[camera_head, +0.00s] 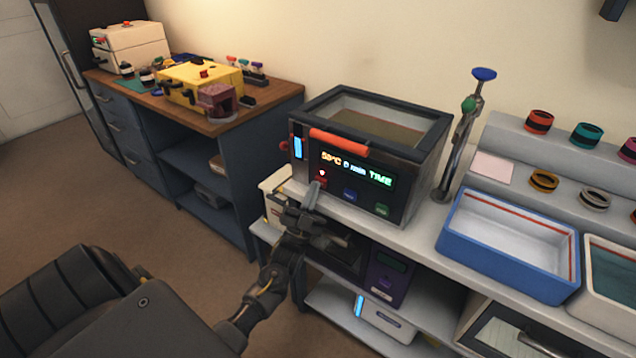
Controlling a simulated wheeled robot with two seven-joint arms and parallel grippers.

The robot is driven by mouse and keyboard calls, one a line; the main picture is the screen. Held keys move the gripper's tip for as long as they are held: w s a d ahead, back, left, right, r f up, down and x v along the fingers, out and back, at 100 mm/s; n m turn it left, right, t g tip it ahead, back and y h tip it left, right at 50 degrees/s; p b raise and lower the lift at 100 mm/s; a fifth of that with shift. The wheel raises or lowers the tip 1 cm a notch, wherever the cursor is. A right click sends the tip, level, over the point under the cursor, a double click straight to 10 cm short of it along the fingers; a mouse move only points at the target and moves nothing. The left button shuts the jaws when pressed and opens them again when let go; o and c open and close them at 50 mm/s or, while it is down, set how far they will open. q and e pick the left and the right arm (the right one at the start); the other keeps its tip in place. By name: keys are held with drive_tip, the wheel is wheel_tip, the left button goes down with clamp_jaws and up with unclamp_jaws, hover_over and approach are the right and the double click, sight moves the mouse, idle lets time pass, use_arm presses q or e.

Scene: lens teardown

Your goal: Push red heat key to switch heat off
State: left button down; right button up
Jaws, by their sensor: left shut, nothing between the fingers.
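The heated bath (425,160) is a dark-rimmed box with an open top, standing on the light bench. Its front panel has a lit display (352,168) that reads about 50°C, with TIME beside it. The red heat key (321,180) is at the lower left of the panel, with a small red mark above it. A blue key (350,194) and a green key (383,209) sit to its right. My left gripper (314,190) is shut and empty, its tips right at the red key and partly covering it. I cannot tell whether they touch. My right gripper is not in view.
A red handle (339,142) sticks out above the display. A blue tray (508,245) and a metal stand with a blue knob (484,74) are to the right. A lower shelf with devices (384,320) lies under the bench. Open floor lies to the left.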

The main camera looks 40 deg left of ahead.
use_arm(q)
drive_tip(key=s+p, duration=0.1)
drive_tip(key=s, duration=0.3)
drive_tip(key=shift+s+d+p, duration=0.15)
drive_tip(key=shift+s+p, duration=0.25)
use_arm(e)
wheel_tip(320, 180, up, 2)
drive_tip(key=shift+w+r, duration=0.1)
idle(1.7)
use_arm(q)
drive_tip(key=shift+g+h, duration=0.4)
drive_tip(key=shift+g, duration=0.5)
drive_tip(key=s+b, duration=0.1)
drive_tip(key=s, duration=0.4)
drive_tip(key=shift+s+r, duration=0.15)
drive_tip(key=shift+r, duration=0.05)
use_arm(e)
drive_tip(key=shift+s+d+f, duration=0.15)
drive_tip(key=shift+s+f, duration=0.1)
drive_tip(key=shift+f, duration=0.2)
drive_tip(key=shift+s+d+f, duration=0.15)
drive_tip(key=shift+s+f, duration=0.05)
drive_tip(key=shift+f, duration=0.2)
